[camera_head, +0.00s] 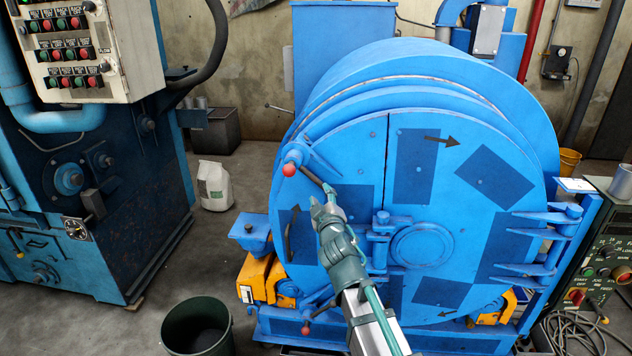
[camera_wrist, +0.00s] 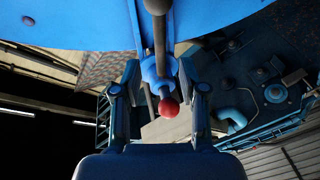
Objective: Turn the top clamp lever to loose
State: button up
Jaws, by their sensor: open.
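The top clamp lever (camera_head: 310,176) sits at the upper left edge of the blue drum's round door (camera_head: 350,150). It is a dark rod slanting down to the right, with a red ball (camera_head: 289,169) at its upper left end. My gripper (camera_head: 322,197) is at the lever's lower right end in the head view; contact cannot be told. In the wrist view my gripper (camera_wrist: 160,78) is open. The lever's rod (camera_wrist: 160,40) and red ball (camera_wrist: 168,107) appear between its two fingers, with no visible grip on them.
A lower clamp lever with a red ball (camera_head: 306,330) is at the drum's lower left. Door hinges (camera_head: 540,230) are at the right. A control cabinet (camera_head: 75,50) stands left, a dark bin (camera_head: 197,328) at the front left. The floor between cabinet and drum is mostly free.

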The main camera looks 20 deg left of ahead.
aim_at(317, 182)
jog(key=p+x, duration=0.1)
jog(key=x, duration=0.7)
jog(key=shift+w+a+f, duration=0.1)
jog(key=shift+w+a, duration=0.1)
jog(key=shift+w, duration=0.15)
grip_shut()
